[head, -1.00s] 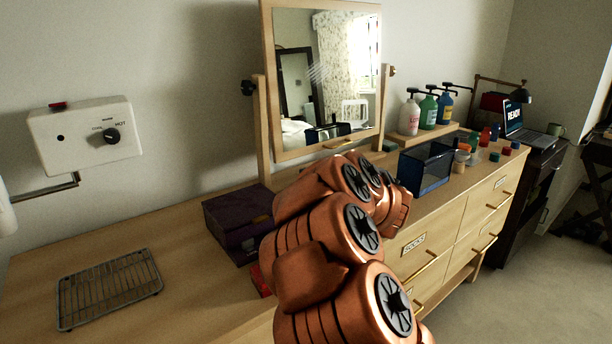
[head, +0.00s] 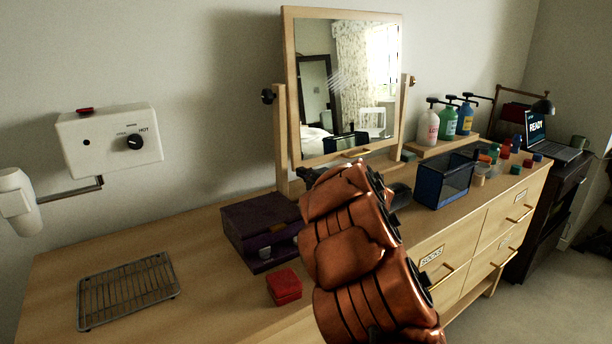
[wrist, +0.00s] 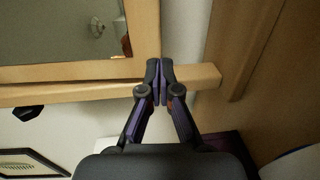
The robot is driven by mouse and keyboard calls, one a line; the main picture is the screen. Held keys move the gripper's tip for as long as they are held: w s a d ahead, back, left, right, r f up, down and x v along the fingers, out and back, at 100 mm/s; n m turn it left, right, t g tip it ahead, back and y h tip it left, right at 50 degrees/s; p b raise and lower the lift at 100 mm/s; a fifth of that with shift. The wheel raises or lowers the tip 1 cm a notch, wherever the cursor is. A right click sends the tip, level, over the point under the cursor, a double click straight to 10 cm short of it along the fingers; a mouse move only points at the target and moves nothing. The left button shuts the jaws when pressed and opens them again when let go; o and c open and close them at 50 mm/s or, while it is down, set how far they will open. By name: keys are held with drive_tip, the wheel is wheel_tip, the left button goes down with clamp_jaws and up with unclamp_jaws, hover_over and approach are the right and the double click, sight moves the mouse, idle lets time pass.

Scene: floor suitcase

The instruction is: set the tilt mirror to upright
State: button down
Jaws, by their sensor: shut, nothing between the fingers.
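The tilt mirror (head: 288,60) stands at the back of the dresser, its wooden frame hung between two posts with dark and brass knobs. The frame's side edge is not quite parallel to the left post (head: 280,140), so it looks slightly tilted; I cannot tell which way. My gripper (wrist: 160,68) is shut and empty. In the wrist view its tips are at the mirror frame's lower corner (wrist: 145,50), over the left post (wrist: 205,77); contact is unclear. In the head view my gripper (head: 306,174) is mostly hidden behind my copper arm.
A purple box (head: 262,220) and a red box (head: 284,286) lie left of my arm. A wire rack (head: 128,290) is at the front left. A dark blue bin (head: 443,180), pump bottles (head: 428,128) and small blocks are to the right.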

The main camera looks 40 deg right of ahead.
drive_tip(key=shift+f, duration=0.1)
drive_tip(key=b, duration=0.1)
drive_tip(key=w+b, duration=0.1)
drive_tip(key=b, duration=0.1)
drive_tip(key=shift+w+f+t, duration=0.2)
drive_tip(key=shift+f+t, duration=0.1)
drive_tip(key=shift+f, duration=0.1)
drive_tip(key=shift+w+r+b, duration=0.1)
drive_tip(key=shift+w+b, duration=0.2)
drive_tip(key=shift+b, duration=0.05)
drive_tip(key=shift+r, duration=0.15)
drive_tip(key=shift+s, duration=0.1)
drive_tip(key=s, duration=1.4)
drive_tip(key=shift+a+r, duration=0.1)
